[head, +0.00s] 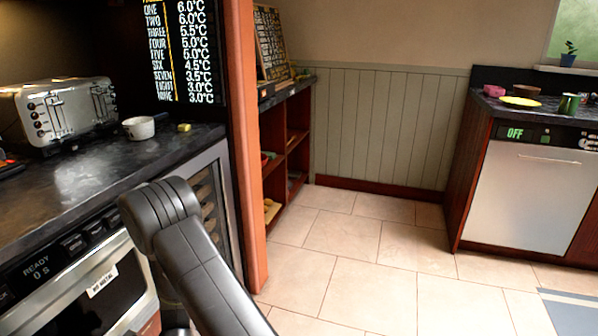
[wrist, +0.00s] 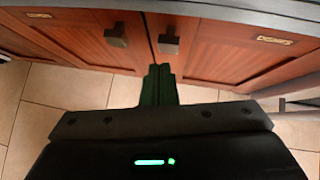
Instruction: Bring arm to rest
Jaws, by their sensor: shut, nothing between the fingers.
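My gripper (wrist: 158,85) shows in the wrist view with its dark green fingers together and nothing between them. It points toward two reddish-brown wooden cabinet doors (wrist: 230,50) with square dark knobs. Whether the fingertips touch the doors I cannot tell. In the head view my black arm (head: 200,260) rises in front of the left counter and bends down at the lower middle. The gripper itself is hidden in the head view. The microwave drawer (head: 85,285) is under the left counter, with a READY 0 S display, and its lower part is cut off.
The left counter (head: 75,185) holds a toaster (head: 65,115) and a white cup (head: 138,128). An orange-brown post (head: 246,140) and open shelves (head: 285,150) stand beyond it. A dishwasher (head: 530,195) is at the right. The tiled floor (head: 370,270) between is clear.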

